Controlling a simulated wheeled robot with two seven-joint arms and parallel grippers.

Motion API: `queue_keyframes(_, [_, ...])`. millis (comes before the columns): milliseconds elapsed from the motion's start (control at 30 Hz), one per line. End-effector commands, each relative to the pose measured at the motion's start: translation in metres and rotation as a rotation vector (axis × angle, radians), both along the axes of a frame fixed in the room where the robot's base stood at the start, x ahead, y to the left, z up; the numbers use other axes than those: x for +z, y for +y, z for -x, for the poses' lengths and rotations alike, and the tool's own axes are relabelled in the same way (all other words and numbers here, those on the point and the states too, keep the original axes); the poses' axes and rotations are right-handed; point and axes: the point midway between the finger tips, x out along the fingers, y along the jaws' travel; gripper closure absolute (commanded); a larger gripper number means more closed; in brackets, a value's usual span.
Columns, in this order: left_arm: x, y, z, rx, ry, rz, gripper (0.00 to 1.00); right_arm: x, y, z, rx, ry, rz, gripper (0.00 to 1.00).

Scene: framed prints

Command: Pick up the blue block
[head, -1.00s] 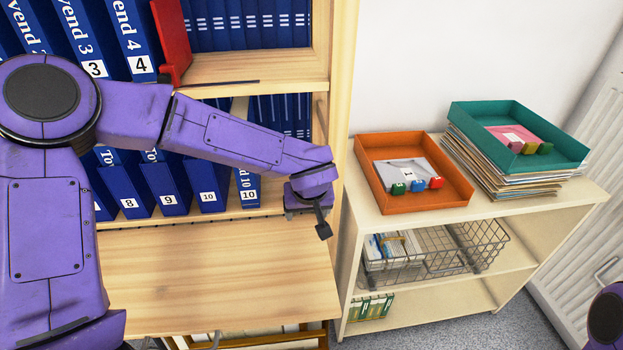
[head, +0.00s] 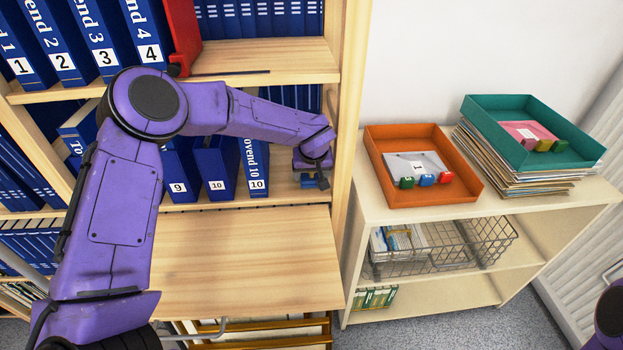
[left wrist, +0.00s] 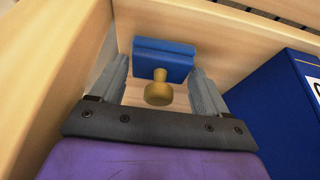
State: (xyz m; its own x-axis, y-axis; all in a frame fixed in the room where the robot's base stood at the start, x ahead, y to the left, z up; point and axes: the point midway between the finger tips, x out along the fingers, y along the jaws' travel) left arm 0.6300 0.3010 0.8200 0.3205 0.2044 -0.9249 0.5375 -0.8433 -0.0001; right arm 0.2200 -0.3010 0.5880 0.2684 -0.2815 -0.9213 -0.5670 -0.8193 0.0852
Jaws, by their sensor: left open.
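A blue block (left wrist: 165,54) with a brass knob (left wrist: 158,90) on its near face is on the wooden shelf in the left wrist view. In the head view it shows as a small blue patch (head: 307,180) beside the dark finger. My left gripper (left wrist: 160,70) is open, with one finger on each side of the knob and the fingertips near the block's two ends. I cannot tell whether they touch it. Another small blue block (head: 426,180) lies in the orange tray (head: 462,190). My right gripper is out of view.
Blue binders (head: 217,170) stand just left of the gripper on the same shelf. The cabinet's side panel (head: 350,90) is close on the right. Green (head: 407,182) and red (head: 445,177) blocks lie in the orange tray. A teal tray (head: 530,160) sits on stacked papers.

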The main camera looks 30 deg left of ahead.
Motion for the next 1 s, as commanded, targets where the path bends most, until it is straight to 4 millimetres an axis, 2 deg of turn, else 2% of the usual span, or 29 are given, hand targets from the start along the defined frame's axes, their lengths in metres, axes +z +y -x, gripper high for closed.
queue_keyframes(267, [-0.005, 0.001, -0.002, 0.0, -0.001, 0.0, 0.24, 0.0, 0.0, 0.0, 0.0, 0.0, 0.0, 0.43])
queue_keyframes(300, [-0.005, 0.001, -0.002, 0.0, -0.001, 0.0, 0.38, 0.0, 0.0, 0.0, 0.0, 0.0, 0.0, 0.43])
queue_keyframes(367, [-0.005, 0.001, -0.002, 0.0, -0.001, 0.0, 0.57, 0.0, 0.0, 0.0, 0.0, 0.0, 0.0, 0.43])
queue_keyframes(467, [-0.005, 0.001, -0.002, 0.0, -0.001, 0.0, 0.67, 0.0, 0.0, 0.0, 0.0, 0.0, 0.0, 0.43])
queue_keyframes(767, [0.001, 0.001, -0.002, 0.0, -0.003, 0.001, 0.68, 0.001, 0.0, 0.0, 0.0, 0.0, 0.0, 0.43])
queue_keyframes(933, [0.028, 0.001, -0.002, 0.001, -0.004, 0.001, 0.68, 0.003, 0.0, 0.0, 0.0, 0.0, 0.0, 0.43])
queue_keyframes(1000, [0.039, -0.004, 0.007, -0.002, -0.003, 0.002, 0.68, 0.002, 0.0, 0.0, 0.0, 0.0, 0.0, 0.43])
